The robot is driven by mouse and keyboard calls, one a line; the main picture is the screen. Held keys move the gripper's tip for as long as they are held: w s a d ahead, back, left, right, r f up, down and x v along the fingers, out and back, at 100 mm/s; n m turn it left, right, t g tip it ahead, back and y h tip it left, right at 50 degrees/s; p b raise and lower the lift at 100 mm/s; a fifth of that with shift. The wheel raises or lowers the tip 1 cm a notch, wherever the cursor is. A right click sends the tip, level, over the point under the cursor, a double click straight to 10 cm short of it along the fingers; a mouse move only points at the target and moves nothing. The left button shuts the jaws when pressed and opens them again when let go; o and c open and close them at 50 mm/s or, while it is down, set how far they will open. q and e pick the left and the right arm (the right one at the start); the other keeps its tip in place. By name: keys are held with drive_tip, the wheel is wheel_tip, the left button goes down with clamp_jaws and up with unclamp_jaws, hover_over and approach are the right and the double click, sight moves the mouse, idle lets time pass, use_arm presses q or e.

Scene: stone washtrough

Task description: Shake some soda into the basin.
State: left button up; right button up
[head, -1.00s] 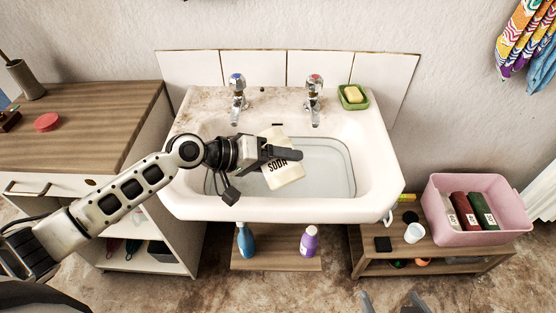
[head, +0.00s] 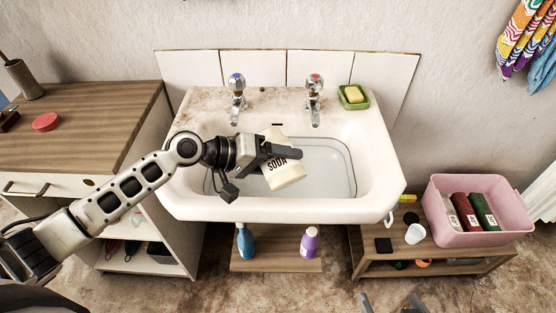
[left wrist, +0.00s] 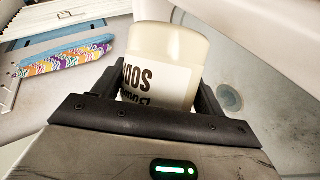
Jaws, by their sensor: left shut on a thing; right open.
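The soda container (head: 284,174) is a cream-coloured tub with a white label reading SODA. My left gripper (head: 283,153) is shut on it and holds it tilted above the basin (head: 325,172), which has clear water in it. In the left wrist view the soda container (left wrist: 165,65) sits between the fingers, with the basin's drain (left wrist: 229,97) beyond it at the right. No powder is visible falling. Part of the container is hidden behind the gripper. My right gripper (head: 393,303) is open and empty at the bottom edge of the head view.
Two taps (head: 237,98) (head: 314,98) stand at the basin's back, with a green soap dish (head: 353,97) at the back right. A wooden cabinet (head: 80,125) stands left. A pink tub (head: 480,210) with bottles is on the low shelf at right.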

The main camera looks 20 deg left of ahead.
use_arm(q)
drive_tip(key=shift+f+n+h+b, duration=0.1)
drive_tip(key=shift+n+h+b, duration=0.2)
drive_tip(key=shift+b, duration=0.1)
use_arm(e)
drive_tip(key=shift+w+a, duration=0.1)
drive_tip(key=shift+f, duration=0.15)
idle(0.3)
use_arm(q)
drive_tip(key=shift+f+n+h+b, duration=0.15)
drive_tip(key=shift+n+h+b, duration=0.15)
drive_tip(key=shift+n+b, duration=0.1)
drive_tip(key=shift+g, duration=0.3)
use_arm(e)
drive_tip(key=shift+f, duration=0.25)
drive_tip(key=shift+r, duration=0.1)
